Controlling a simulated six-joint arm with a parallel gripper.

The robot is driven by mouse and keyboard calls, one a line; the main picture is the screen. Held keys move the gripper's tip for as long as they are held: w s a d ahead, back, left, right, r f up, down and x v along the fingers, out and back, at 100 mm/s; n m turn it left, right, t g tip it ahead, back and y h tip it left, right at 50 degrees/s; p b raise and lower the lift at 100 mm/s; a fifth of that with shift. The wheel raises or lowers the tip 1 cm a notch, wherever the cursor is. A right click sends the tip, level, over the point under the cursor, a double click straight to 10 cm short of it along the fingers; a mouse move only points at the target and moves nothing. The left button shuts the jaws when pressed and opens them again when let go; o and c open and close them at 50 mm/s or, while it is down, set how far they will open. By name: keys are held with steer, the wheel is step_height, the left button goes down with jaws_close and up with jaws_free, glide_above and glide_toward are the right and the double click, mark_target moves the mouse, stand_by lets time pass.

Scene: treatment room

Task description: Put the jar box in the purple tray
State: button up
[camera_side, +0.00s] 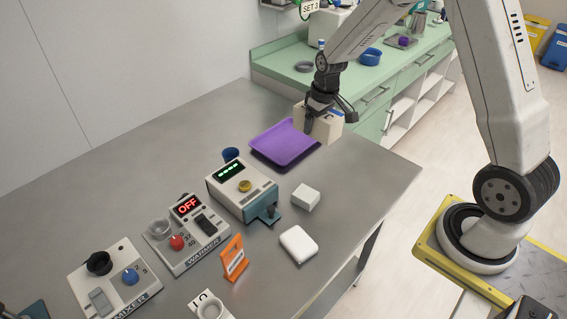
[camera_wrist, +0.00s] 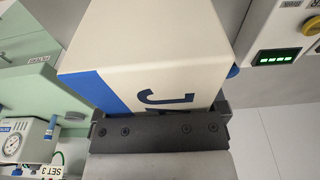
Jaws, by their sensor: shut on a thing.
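The jar box (camera_side: 328,127) is cream-white and hangs in my gripper (camera_side: 322,110), which is shut on it. In the wrist view the box (camera_wrist: 150,45) fills the upper middle, with a blue band and part of dark blue lettering showing. The gripper (camera_wrist: 160,130) lies across the lower middle of that view. The purple tray (camera_side: 283,145) lies on the grey table, just left of the box in the side view. The box is at the tray's right back edge; I cannot tell whether it touches the tray or the table. The tray is not seen in the wrist view.
A device with a green display (camera_side: 240,190) and a blue cup (camera_side: 231,153) stand left of the tray. A white block (camera_side: 306,197), a white rounded box (camera_side: 298,243) and an orange sign (camera_side: 234,258) are nearer the front. The table's right edge is clear.

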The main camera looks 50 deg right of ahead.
steer(key=w+d+f, duration=0.2)
steer(key=w+f, duration=0.2)
steer(key=w, duration=0.5)
glide_toward(285, 142)
steer(key=shift+s+a+f, duration=0.15)
steer(key=shift+a+f, duration=0.05)
steer(key=shift+f, duration=0.5)
steer(key=shift+w+d+f, duration=0.15)
steer(key=shift+w+f, duration=0.4)
steer(key=shift+w+f, duration=0.25)
steer(key=shift+f, duration=1.55)
steer(key=shift+f, duration=0.2)
